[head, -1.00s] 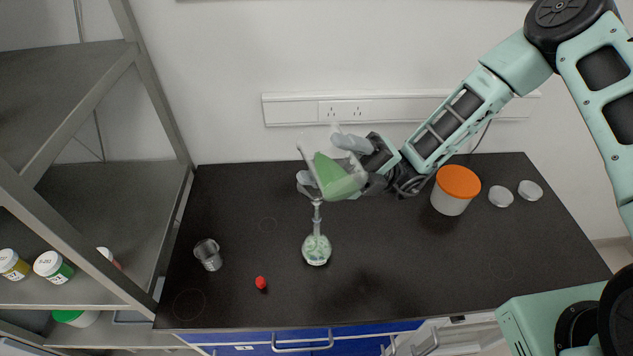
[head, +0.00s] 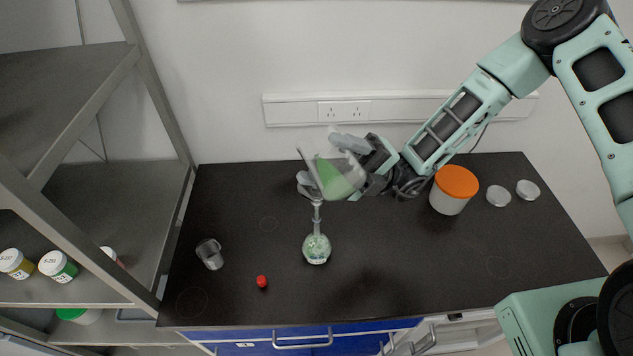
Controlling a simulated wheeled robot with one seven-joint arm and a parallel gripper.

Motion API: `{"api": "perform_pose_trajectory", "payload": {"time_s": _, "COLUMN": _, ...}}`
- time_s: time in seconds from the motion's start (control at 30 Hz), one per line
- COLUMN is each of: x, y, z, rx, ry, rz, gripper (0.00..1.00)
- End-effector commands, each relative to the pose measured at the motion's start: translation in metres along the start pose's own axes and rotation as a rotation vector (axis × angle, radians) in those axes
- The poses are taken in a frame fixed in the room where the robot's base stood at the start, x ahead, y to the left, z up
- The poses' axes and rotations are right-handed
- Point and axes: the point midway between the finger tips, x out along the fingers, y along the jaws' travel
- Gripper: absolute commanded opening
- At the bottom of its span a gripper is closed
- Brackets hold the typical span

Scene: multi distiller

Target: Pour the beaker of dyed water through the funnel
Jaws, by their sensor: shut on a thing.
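My gripper (head: 337,161) is shut on a clear beaker (head: 323,170) with green dyed water (head: 336,182) inside. The beaker is held in the air, strongly tilted with its mouth toward the lower left. Its lower edge is just above the funnel, whose stem (head: 317,212) shows; the funnel's cone is largely hidden behind the beaker. The funnel stands in the neck of a round-bottomed flask (head: 316,248) on the black bench, and pale green liquid shows in the flask. A falling stream cannot be made out clearly.
A small empty clear beaker (head: 209,254) and a red stopper-like piece (head: 262,281) stand on the black bench (head: 400,290). An orange-lidded white tub (head: 453,190) and two white lids (head: 498,196) are at the right. Grey shelves (head: 110,210) with jars border the left.

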Motion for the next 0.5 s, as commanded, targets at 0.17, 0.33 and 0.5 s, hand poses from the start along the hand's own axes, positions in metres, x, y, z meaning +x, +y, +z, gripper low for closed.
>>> {"api": "perform_pose_trajectory", "payload": {"time_s": 0.17, "x": 0.0008, "y": 0.0011, "z": 0.0007, "rx": 0.011, "ry": -0.008, "rz": 0.001, "gripper": 0.33}}
{"api": "perform_pose_trajectory", "payload": {"time_s": 0.33, "x": 0.0011, "y": 0.0017, "z": 0.0013, "rx": 0.02, "ry": -0.015, "rz": 0.001, "gripper": 0.33}}
{"api": "perform_pose_trajectory", "payload": {"time_s": 0.5, "x": 0.0015, "y": 0.0023, "z": 0.0019, "rx": 0.031, "ry": -0.023, "rz": 0.001, "gripper": 0.33}}
